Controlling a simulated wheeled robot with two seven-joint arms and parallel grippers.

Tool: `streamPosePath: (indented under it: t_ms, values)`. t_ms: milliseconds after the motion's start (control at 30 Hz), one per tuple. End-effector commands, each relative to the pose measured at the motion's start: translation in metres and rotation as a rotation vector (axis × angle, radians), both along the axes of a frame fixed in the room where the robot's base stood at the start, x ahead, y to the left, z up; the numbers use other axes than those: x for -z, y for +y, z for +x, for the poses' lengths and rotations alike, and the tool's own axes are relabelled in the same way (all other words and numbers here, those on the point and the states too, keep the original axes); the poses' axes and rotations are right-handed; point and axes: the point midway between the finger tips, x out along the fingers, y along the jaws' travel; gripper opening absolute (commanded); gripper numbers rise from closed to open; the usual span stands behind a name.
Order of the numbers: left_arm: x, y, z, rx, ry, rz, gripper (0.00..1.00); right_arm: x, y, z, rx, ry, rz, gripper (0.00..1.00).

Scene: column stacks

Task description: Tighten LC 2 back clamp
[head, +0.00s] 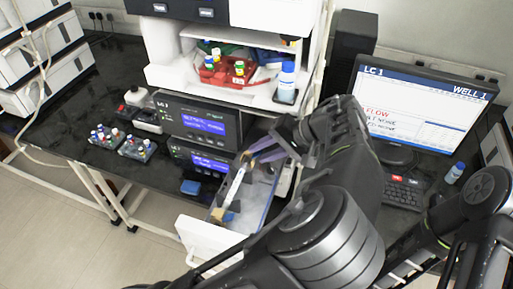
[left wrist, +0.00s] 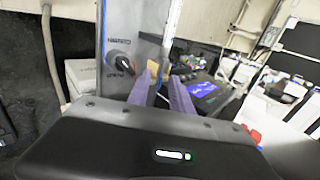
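In the left wrist view, a dark clamp knob (left wrist: 122,60) sits on a grey upright plate, with small lettering above and below it, too blurred to read. My left gripper (left wrist: 161,80) has two purple fingers that stand apart, with nothing visible held between them. They are to the right of the knob, apart from it in the picture. In the head view my left gripper (head: 262,153) is over a clear column assembly (head: 257,196) with a pale vertical bar. The knob cannot be made out there, and no LC 2 label is readable. My right gripper is out of view.
Instruments with blue screens (head: 205,122) stand left of the column. A monitor (head: 420,105) labelled LC 1 stands at the right, with a keyboard (head: 402,192) below. Vial racks (head: 137,148) and a blue-capped bottle (head: 454,173) are on the black bench. A red tray (head: 222,74) sits higher up.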

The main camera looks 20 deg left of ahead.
Motion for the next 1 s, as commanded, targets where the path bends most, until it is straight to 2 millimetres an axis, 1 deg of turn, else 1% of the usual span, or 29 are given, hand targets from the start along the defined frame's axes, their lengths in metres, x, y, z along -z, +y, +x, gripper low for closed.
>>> streamPosePath:
  t_ms: [133, 400, 467, 1000]
  values:
    - [0.0, 0.0, 0.0, 0.0, 0.0, 0.0, 0.26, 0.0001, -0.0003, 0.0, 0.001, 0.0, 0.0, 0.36]
    - [-0.0001, 0.0002, 0.0, -0.001, 0.001, 0.0, 0.04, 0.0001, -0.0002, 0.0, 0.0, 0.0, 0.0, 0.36]
    - [-0.0001, 0.0002, 0.0, -0.001, 0.001, 0.0, 0.0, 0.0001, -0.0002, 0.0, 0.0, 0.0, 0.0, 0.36]
    - [-0.0002, 0.0001, 0.0, 0.0, 0.0, 0.0, 0.0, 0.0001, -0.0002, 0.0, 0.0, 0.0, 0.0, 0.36]
